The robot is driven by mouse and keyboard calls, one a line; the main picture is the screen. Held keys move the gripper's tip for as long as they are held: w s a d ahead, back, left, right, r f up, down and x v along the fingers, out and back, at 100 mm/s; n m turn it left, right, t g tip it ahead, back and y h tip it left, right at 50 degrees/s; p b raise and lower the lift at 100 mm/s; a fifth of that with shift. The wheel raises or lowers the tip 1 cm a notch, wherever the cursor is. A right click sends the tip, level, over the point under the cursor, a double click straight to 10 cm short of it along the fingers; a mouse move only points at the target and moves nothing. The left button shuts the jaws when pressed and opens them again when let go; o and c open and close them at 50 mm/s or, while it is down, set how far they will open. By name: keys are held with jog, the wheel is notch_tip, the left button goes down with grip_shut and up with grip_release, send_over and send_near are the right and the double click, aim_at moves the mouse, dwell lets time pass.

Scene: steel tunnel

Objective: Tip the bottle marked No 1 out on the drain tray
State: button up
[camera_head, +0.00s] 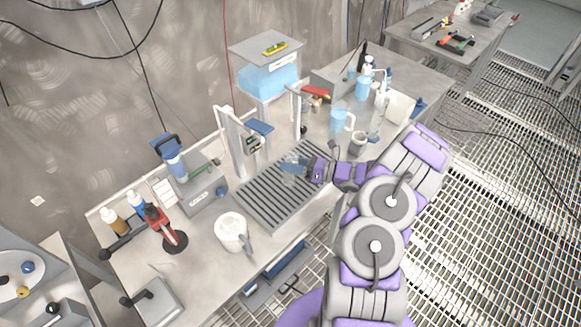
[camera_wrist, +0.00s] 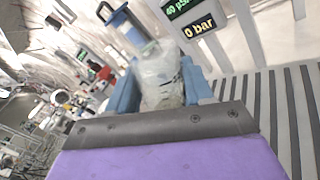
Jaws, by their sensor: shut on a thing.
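The slatted grey drain tray (camera_head: 262,205) lies on the bench, and its slats also show at the right in the wrist view (camera_wrist: 285,110). My gripper (camera_head: 293,166) is over the tray's upper right part. In the wrist view its blue fingers (camera_wrist: 160,82) are shut on a clear, colourless bottle (camera_wrist: 158,68), one finger on each side. The bottle also shows small and pale between the fingers in the head view (camera_head: 289,170). No No 1 mark is readable on it. I cannot tell its exact tilt or whether it holds liquid.
A white frame (camera_head: 229,140) with a display stands behind the tray; the display reads 0 bar (camera_wrist: 199,25). A white tub (camera_head: 231,231) stands at the tray's lower left. A blue jug (camera_head: 338,120) and several bottles stand to the right. A red clamp stand (camera_head: 160,225) is at left.

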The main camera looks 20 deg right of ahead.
jog(key=shift+s+a+f+m+p, duration=0.1)
jog(key=shift+m+p, duration=0.7)
jog(key=shift+p, duration=0.3)
jog(key=shift+s+a+f+m+p, duration=0.1)
jog(key=shift+m+p, duration=0.7)
jog(key=shift+p, duration=0.3)
jog(key=shift+f+m+p, duration=0.1)
jog(key=shift+m+p, duration=0.25)
jog(key=shift+m, duration=0.05)
jog(key=shift+f+m+p, duration=0.25)
jog(key=shift+m+p, duration=0.25)
jog(key=shift+m, duration=0.2)
jog(key=shift+d+f+m, duration=0.1)
jog(key=shift+f+m, duration=0.2)
jog(key=shift+m, duration=0.3)
jog(key=shift+w+f+m, duration=0.1)
jog(key=shift+f+m, duration=0.4)
jog(key=shift+m, duration=0.7)
